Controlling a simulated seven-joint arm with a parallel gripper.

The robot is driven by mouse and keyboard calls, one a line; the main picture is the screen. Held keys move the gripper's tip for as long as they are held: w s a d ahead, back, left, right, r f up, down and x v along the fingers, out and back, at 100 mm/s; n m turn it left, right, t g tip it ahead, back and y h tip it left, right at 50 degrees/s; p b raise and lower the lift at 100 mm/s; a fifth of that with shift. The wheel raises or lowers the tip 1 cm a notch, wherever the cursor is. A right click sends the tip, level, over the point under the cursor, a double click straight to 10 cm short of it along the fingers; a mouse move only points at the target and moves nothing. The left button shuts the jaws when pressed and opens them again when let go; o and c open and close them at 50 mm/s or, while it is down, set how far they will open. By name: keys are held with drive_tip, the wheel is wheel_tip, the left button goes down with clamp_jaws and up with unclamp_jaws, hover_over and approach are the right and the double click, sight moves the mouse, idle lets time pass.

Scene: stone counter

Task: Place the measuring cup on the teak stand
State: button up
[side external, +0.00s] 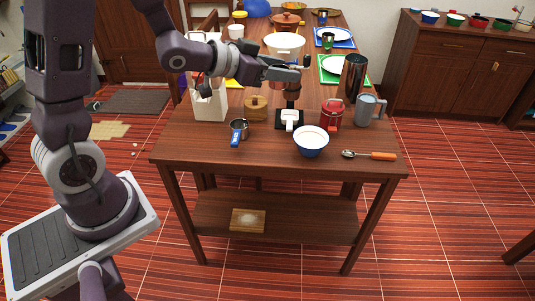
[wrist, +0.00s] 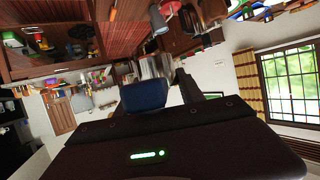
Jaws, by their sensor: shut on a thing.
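My gripper (side external: 298,68) is above the middle of the table, apart from that cup. A light wooden piece (side external: 256,107) stands behind the cup, and a flat wooden block (side external: 240,226) lies on the lower shelf. I cannot tell which is the teak stand.
A blue and white bowl (side external: 311,143), a red canister (side external: 332,115), a grey mug (side external: 369,110), a tall dark metal cylinder (side external: 353,77) and an orange-handled spoon (side external: 380,156) fill the right side. A white holder (side external: 208,103) is at left. The front left table edge is clear.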

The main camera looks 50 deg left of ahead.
drive_tip(key=s, duration=0.1)
drive_tip(key=s+m+h, duration=0.1)
drive_tip(key=s, duration=0.1)
drive_tip(key=shift+s+d+f+h, duration=0.25)
drive_tip(key=shift+f+h, duration=0.1)
drive_tip(key=shift+h, duration=0.05)
drive_tip(key=a+f+n+y, duration=0.3)
drive_tip(key=a+f, duration=0.4)
drive_tip(key=a, duration=0.1)
drive_tip(key=s+a+f+n+g+y, duration=0.1)
drive_tip(key=a+f+n+y, duration=0.2)
drive_tip(key=a+f, duration=0.4)
drive_tip(key=a+f+n+g+y, duration=0.1)
drive_tip(key=a+f+n+y, duration=0.2)
drive_tip(key=a+f+y, duration=0.2)
drive_tip(key=shift+s+a+f+n, duration=0.15)
drive_tip(key=shift+a+f, duration=0.6)
drive_tip(key=shift+a, duration=0.25)
drive_tip(key=shift+s+a+f+n, duration=0.15)
drive_tip(key=shift+a+f, duration=0.55)
drive_tip(key=shift+a, duration=0.25)
drive_tip(key=a, duration=0.1)
drive_tip(key=s+a+n+g+y, duration=0.1)
drive_tip(key=a, duration=0.1)
drive_tip(key=a+f+n+g+y, duration=0.1)
drive_tip(key=a, duration=0.1)
drive_tip(key=shift+s, duration=0.35)
drive_tip(key=shift+a+f+n+y, duration=0.1)
drive_tip(key=shift+f+n+y, duration=0.2)
drive_tip(key=shift+f, duration=1.3)
